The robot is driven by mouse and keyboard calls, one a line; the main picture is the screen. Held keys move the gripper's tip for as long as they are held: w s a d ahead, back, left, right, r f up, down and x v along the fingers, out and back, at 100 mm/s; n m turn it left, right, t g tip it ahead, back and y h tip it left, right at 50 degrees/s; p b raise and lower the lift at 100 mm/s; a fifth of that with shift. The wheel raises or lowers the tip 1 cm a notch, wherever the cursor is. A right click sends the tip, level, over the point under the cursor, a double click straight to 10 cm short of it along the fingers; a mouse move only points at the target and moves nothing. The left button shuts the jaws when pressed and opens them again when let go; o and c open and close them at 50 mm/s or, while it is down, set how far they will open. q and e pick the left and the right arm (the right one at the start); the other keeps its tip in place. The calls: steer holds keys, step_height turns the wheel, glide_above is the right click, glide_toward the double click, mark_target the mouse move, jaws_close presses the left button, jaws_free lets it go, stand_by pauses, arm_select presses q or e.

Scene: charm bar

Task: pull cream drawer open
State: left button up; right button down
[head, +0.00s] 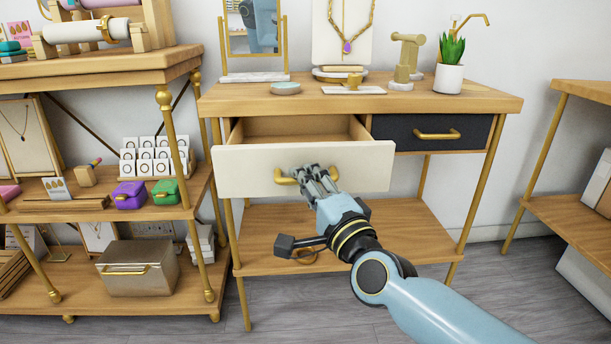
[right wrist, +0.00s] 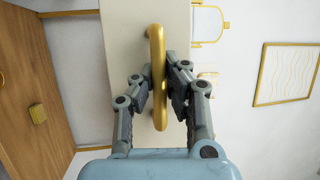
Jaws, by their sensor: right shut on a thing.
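The cream drawer (head: 225,172) in the wooden table stands pulled out part way, and its empty-looking inside shows in the head view. Its front also shows in the right wrist view (right wrist: 120,60). My right gripper (head: 307,175) is shut on the drawer's gold handle (head: 284,181). In the right wrist view the fingers (right wrist: 163,82) sit on both sides of the gold handle (right wrist: 157,42). The fingers hide part of the handle in the head view. My left gripper is not in view.
A dark drawer (head: 470,134) beside it is closed. The tabletop (head: 230,98) holds a mirror (head: 254,30), a blue dish (head: 286,88), a necklace stand (head: 330,30) and a potted plant (head: 449,68). A shelf (head: 100,62) with jewellery boxes stands close on the left.

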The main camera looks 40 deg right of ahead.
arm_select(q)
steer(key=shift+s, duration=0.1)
arm_select(e)
steer(key=shift+f, duration=0.2)
steer(key=c, duration=1.3)
jaws_free()
steer(key=shift+c, duration=0.2)
steer(key=shift+r, duration=0.1)
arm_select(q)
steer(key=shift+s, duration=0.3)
arm_select(e)
steer(key=v, duration=1.2)
